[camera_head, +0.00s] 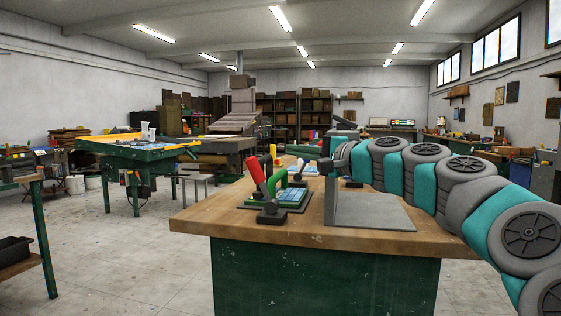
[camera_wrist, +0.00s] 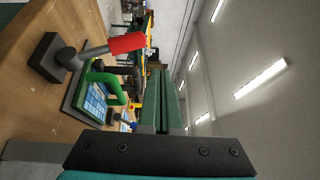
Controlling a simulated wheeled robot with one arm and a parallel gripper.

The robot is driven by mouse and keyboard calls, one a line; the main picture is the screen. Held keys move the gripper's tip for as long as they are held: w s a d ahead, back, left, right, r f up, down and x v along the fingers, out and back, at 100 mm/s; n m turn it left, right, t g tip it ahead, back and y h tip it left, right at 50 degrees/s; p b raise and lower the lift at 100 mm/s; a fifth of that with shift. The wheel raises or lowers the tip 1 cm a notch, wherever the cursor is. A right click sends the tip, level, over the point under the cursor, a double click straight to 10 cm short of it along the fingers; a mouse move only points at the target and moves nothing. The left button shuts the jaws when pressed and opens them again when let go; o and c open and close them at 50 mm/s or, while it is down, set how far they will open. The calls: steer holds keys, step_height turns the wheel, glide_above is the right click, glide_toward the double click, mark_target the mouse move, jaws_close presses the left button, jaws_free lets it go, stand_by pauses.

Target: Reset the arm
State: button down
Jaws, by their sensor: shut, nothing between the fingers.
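My arm, in teal and grey segments, reaches in from the right in the head view and ends above the wooden bench (camera_head: 230,222). My gripper shows in the wrist view (camera_wrist: 160,75), its two green fingers together with nothing between them. In the head view the fingers are hard to make out beside the grey wrist. The wrist view is turned on its side, with the bench (camera_wrist: 35,100) at its left. The gripper is apart from the bench fixture and touches nothing that I can see.
On the bench stand a red-handled lever (camera_head: 257,178), a green handle (camera_head: 281,174) over a blue mosaic sheet (camera_head: 291,196), and a grey angled plate (camera_head: 370,212). A green table (camera_head: 135,153) stands at the left. The floor (camera_head: 130,250) between is clear.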

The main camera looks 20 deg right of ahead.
steer(key=s+a+f+n+g+y, duration=0.1)
steer(key=s+a+f+n+g, duration=0.15)
steer(key=a+f, duration=0.35)
steer(key=s+a+f+n+g, duration=0.2)
steer(key=a+f+n+g, duration=0.1)
steer(key=a, duration=0.6)
steer(key=s+a+f+n+g+h, duration=0.1)
steer(key=s+a+f+n+g, duration=0.1)
steer(key=s+a+f, duration=0.3)
steer(key=s+a+f+n+g, duration=0.2)
steer(key=s+f+g, duration=0.15)
steer(key=f, duration=0.45)
steer(key=s+f+n+g+h, duration=0.2)
steer(key=s+f+g+h, duration=0.1)
steer(key=s+f, duration=1)
steer(key=s+d+f+g+h, duration=0.2)
steer(key=s+d+f, duration=0.2)
steer(key=s, duration=0.4)
steer(key=s+d+f+n+g+h, duration=0.1)
steer(key=s+d+f+g+h, duration=0.1)
steer(key=s+d+f, duration=0.3)
steer(key=s+f+h, duration=0.1)
steer(key=s, duration=0.2)
